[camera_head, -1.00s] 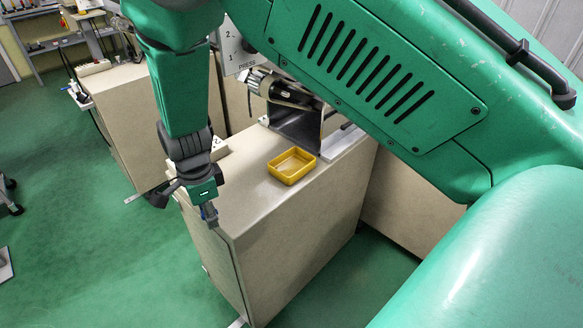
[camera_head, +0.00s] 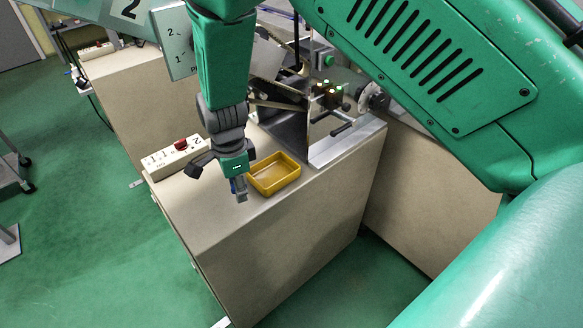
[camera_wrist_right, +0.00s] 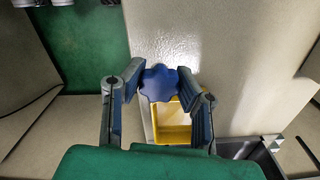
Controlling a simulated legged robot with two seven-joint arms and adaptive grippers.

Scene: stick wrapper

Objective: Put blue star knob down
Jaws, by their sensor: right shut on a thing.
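My right gripper (camera_head: 240,192) hangs down over the front part of the beige cabinet top, just left of the yellow tray in the head view. In the right wrist view, its two fingers (camera_wrist_right: 160,82) are shut on the blue star knob (camera_wrist_right: 159,84), which has rounded lobes. In the head view the knob is hard to make out among the fingertips. The yellow tray (camera_head: 290,183) lies on the cabinet top and looks empty; it also shows behind the knob in the right wrist view (camera_wrist_right: 172,136). My left gripper is not in view.
A white block with a red switch (camera_head: 181,146) lies on the cabinet's left edge. A metal machine (camera_head: 318,150) with a handle stands behind the tray. The cabinet top (camera_head: 215,228) in front of the gripper is clear. Green floor surrounds the cabinet.

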